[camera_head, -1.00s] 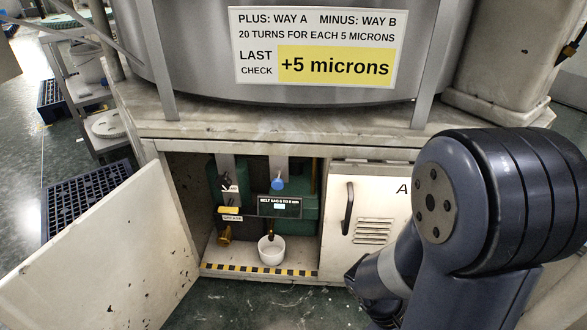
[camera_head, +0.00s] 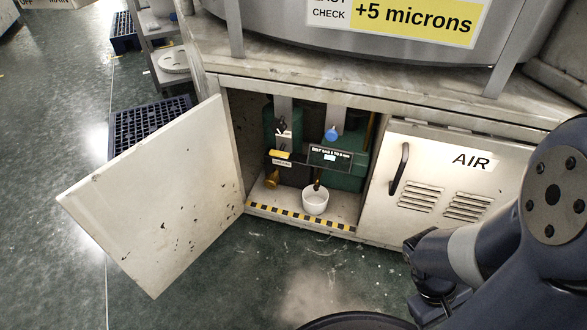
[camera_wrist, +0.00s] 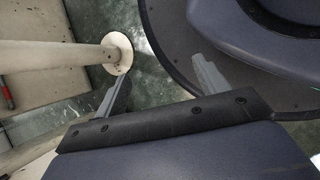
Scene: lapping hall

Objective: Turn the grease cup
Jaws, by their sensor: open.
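In the head view the open cabinet (camera_head: 262,120) shows a dark green machine (camera_head: 345,172) inside. A small brass fitting (camera_head: 271,180) sits low at its left, under a yellow part (camera_head: 280,154). Another brass-coloured piece (camera_head: 317,185) hangs over a white cup (camera_head: 315,201) on the cabinet floor. I cannot tell for certain which is the grease cup; the labels are too small to read. My gripper (camera_wrist: 160,70) is open and empty in the wrist view, its two fingers apart above the floor. It is well away from the cabinet opening, whose inside does not show in the wrist view.
The open white door (camera_head: 155,195) swings out at the left. A shut door marked AIR (camera_head: 440,175) with a black handle (camera_head: 399,169) is at the right. A striped strip (camera_head: 300,216) edges the cabinet floor. Open green floor (camera_head: 240,275) lies in front. A blue crate (camera_head: 150,122) stands behind.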

